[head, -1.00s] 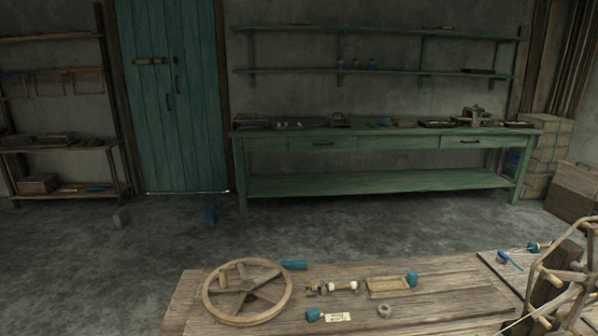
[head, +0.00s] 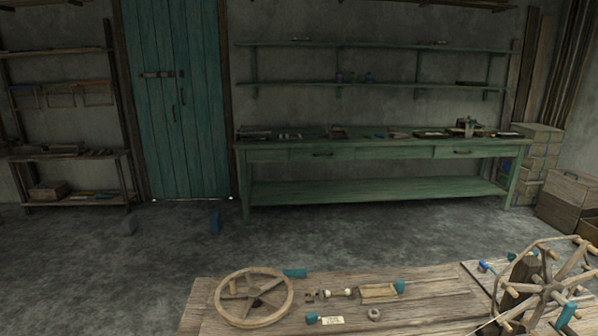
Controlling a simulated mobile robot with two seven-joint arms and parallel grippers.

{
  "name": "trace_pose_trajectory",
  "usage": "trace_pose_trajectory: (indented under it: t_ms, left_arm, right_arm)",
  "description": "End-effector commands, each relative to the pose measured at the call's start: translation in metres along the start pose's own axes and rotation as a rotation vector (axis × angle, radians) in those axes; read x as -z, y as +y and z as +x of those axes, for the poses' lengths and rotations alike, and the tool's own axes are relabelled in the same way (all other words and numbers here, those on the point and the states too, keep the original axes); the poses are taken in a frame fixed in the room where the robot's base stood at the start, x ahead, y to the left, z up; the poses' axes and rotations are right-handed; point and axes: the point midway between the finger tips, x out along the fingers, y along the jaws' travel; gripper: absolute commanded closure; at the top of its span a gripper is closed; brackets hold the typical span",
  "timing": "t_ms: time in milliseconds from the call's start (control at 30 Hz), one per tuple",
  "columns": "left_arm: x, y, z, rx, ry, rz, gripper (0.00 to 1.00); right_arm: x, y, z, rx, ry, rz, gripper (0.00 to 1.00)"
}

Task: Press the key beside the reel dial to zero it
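A wooden reel (head: 546,288) with spokes and crossbars stands at the right end of the wooden table in the head view. Its lower part is cut off by the frame edge. I cannot make out a dial or a key beside it at this size. Neither of my grippers is in view.
The wooden table (head: 425,305) in front holds a spoked wheel (head: 254,297), a paper label (head: 332,321), a small ring (head: 374,314) and small teal-handled items. A green workbench (head: 370,150) stands along the back wall.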

Motion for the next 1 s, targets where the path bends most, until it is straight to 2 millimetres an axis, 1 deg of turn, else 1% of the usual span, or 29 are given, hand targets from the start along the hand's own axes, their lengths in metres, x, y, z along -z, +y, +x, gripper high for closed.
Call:
trace_pose_trajectory:
  t_ms: [33,400,433,1000]
  left_arm:
    - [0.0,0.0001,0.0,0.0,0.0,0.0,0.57]
    - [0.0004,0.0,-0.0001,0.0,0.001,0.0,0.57]
    - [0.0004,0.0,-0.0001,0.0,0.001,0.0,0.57]
    - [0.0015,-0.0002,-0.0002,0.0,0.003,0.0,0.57]
  right_arm:
    - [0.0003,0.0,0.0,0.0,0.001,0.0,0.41]
    - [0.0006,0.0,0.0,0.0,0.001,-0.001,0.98]
    - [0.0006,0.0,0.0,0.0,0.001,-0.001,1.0]
    - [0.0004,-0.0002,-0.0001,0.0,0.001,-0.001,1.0]
